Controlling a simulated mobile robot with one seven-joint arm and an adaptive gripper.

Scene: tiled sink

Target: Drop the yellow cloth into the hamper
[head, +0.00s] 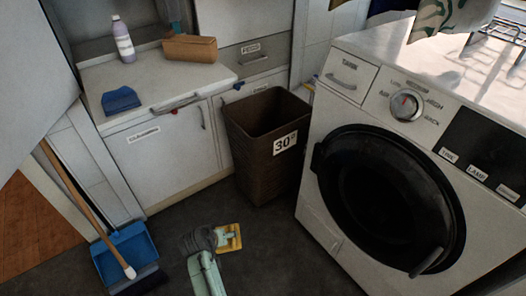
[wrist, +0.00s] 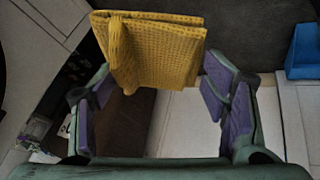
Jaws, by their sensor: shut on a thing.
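The yellow cloth (head: 231,238) shows in the head view at the end of my gripper (head: 216,239), above the dark floor. In the wrist view the folded, textured yellow cloth (wrist: 155,50) is at the fingertips of my gripper (wrist: 158,82), with the purple pads on either side. My gripper is shut on it. The brown hamper (head: 255,150) stands open at the top, upright between the cabinet and the washing machine, with a white "30" label. In the head view, the cloth and gripper are in front and to the left of it. Its inside bottom is hidden.
The white washing machine (head: 385,195) stands close on the hamper's right. A white cabinet (head: 165,150) is behind on the left, with a bottle (head: 122,40), a brown box (head: 190,48) and a blue cloth (head: 120,99) on top. A blue dustpan (head: 125,255) and broom stand at lower left.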

